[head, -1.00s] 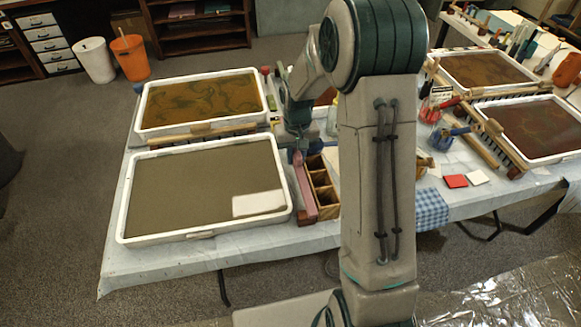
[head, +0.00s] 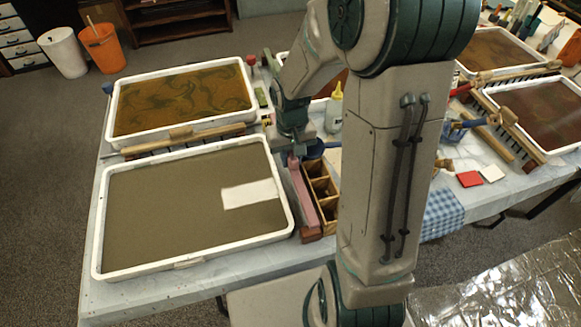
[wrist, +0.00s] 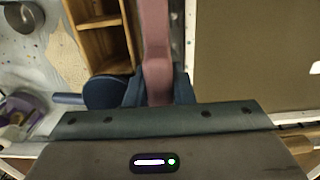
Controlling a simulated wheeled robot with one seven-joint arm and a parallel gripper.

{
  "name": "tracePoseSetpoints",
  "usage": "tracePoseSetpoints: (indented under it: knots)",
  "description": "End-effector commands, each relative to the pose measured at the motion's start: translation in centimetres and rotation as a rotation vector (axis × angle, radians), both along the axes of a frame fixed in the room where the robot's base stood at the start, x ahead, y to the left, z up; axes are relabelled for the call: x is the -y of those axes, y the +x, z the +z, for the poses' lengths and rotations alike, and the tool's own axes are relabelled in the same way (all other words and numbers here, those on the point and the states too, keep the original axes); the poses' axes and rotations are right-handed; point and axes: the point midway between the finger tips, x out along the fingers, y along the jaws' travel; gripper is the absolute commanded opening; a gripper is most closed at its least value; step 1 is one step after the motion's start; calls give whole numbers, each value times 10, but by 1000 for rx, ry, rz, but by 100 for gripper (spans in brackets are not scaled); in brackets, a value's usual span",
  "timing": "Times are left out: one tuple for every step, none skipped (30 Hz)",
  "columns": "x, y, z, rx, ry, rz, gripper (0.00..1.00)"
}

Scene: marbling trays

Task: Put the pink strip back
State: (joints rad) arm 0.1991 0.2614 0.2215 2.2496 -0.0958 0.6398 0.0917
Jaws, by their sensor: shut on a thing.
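The pink strip (head: 299,187) is a long narrow bar between the near grey tray (head: 107,225) and a wooden compartment box (head: 331,203). My gripper (head: 293,158) is at its far end, pointing down. In the wrist view the strip (wrist: 156,45) runs up the picture from between the blue fingers of my gripper (wrist: 155,92), which are shut on it. A dark red-brown block shows at the strip's near end (head: 310,235). Whether the strip touches the table cannot be told.
A white patch (head: 250,194) lies in the grey tray. A comb rake (head: 182,138) lies between it and the orange marbled tray (head: 115,120). A squeeze bottle (head: 334,108) stands behind the box. A checked cloth (head: 443,215) hangs at the front edge. The strip's gap is narrow.

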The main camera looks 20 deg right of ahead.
Motion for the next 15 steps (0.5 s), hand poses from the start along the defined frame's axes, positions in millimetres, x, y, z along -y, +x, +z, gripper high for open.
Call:
tracePoseSetpoints:
  knots:
    - [0, 0, -4, -1, 0, 0, 4]
    - [0, 0, -7, 0, 0, -1, 4]
    - [0, 0, -11, -1, 1, -1, 4]
    - [0, 0, -16, -3, 1, -1, 4]
    - [0, 0, -20, -2, 1, 0, 4]
    - [0, 0, -26, -3, 1, 1, 4]
    - [0, 0, -30, -2, 0, 1, 4]
    - [0, 0, -34, -1, 0, 1, 4]
    - [0, 0, -38, -1, 1, 0, 4]
    - [0, 0, -40, -1, 1, -1, 4]
    - [0, 0, -41, 0, 1, -1, 4]
    - [0, 0, -42, 1, 1, -1, 4]
    - [0, 0, -42, 2, 1, -1, 4]
    - [0, 1, -42, 2, 0, -1, 4]
    - [0, 1, -42, 2, 0, -1, 4]
